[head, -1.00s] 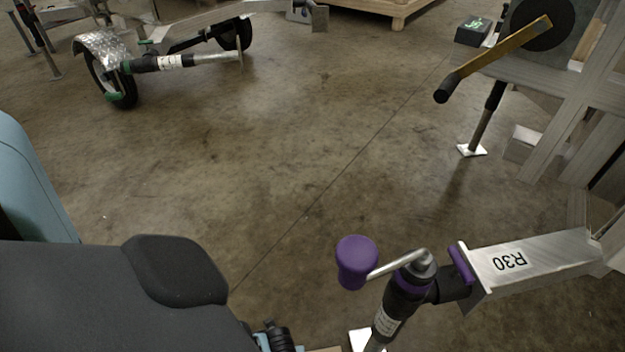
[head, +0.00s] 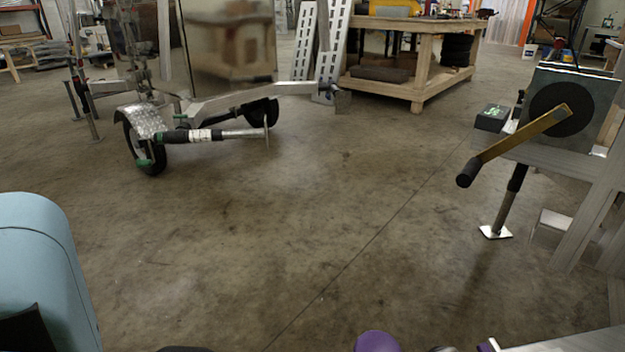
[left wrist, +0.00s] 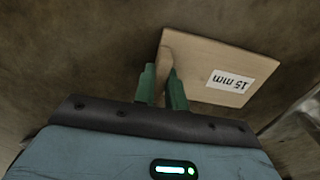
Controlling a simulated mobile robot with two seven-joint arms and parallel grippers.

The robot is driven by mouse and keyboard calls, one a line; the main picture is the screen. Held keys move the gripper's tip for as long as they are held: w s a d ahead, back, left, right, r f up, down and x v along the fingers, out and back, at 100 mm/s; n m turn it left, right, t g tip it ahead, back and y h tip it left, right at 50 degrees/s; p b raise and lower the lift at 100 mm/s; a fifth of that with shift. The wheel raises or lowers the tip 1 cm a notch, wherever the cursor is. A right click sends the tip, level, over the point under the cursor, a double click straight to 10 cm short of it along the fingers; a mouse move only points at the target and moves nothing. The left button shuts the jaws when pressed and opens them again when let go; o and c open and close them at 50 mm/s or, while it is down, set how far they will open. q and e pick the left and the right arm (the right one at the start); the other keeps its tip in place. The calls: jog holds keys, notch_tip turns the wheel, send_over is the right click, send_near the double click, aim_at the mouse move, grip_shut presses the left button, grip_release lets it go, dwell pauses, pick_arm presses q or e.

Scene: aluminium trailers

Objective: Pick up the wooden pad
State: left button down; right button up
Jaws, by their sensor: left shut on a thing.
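The wooden pad (left wrist: 207,72) is a flat, light brown board with a white "15 mm" label, seen in the left wrist view. My left gripper (left wrist: 161,72) has two green fingers shut on the pad's near left edge. The pad extends up and to the right from the fingers, with brown floor behind it. In the head view neither the pad nor the left gripper shows. My right gripper is in neither view.
A trailer jack's purple knob (head: 377,341) shows at the bottom of the head view. A trailer with a crank handle (head: 520,143) stands at right. Another trailer's wheel (head: 143,142) is at left. A wooden workbench (head: 417,70) stands behind. The middle floor is clear.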

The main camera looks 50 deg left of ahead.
pick_arm(q)
notch_tip(320, 180, up, 9)
jog(key=p, duration=0.6)
jog(key=shift+r, duration=0.5)
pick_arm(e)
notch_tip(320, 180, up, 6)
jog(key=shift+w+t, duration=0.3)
